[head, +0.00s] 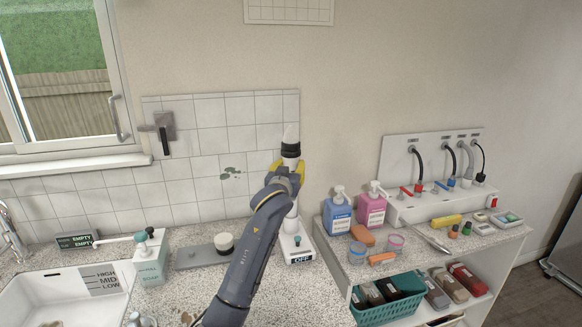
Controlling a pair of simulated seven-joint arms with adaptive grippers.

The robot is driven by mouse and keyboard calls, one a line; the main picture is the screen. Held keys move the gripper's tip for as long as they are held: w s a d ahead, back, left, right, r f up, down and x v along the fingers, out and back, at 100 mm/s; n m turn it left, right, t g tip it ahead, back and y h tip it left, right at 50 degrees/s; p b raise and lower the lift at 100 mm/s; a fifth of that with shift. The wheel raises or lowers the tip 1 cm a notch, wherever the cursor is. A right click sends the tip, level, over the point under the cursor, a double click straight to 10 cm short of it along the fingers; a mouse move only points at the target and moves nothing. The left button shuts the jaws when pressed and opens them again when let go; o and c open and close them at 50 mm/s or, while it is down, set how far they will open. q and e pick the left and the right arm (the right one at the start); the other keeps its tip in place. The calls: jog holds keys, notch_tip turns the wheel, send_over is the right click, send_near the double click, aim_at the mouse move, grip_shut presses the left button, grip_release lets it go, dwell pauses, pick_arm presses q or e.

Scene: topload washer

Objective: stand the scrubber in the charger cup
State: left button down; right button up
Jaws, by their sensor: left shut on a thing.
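The scrubber (291,147) is upright, with a pale tapered tip, a black collar and a white body. My left gripper (288,167), with yellow fingers, is shut on it just below the collar. The white base marked OFF (301,259), which looks like the charger, stands on the counter below. A white upright part (291,224) shows just above this base. My arm and gripper hide part of the scrubber's body and the base's left side. I cannot tell whether the scrubber's lower end is inside the cup or in front of it. My right gripper is out of view.
A grey plate (196,256) with a round cream-coloured piece (224,241) lies left of my arm. A soap dispenser (150,262) stands beside the sink (60,297). Blue (338,216) and pink (372,209) bottles stand on the shelf unit to the right. The tiled wall is close behind.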

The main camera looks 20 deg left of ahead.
pick_arm(q)
jog(key=shift+f, duration=0.85)
jog(key=shift+s+d+f, duration=0.1)
jog(key=shift+d+f, duration=0.05)
jog(key=shift+f, duration=0.3)
jog(key=shift+d+f, duration=0.1)
jog(key=shift+f, duration=0.4)
dwell(0.4)
jog(key=shift+r, duration=0.35)
jog(key=shift+s+a+r, duration=0.15)
jog(key=shift+a+r, duration=0.05)
jog(key=shift+r, duration=0.5)
jog(key=shift+w+d+r, duration=0.2)
jog(key=shift+w+r, duration=0.1)
jog(key=shift+r, duration=0.25)
jog(key=shift+a+r, duration=0.2)
jog(key=shift+r, duration=0.45)
jog(key=shift+h, duration=0.3)
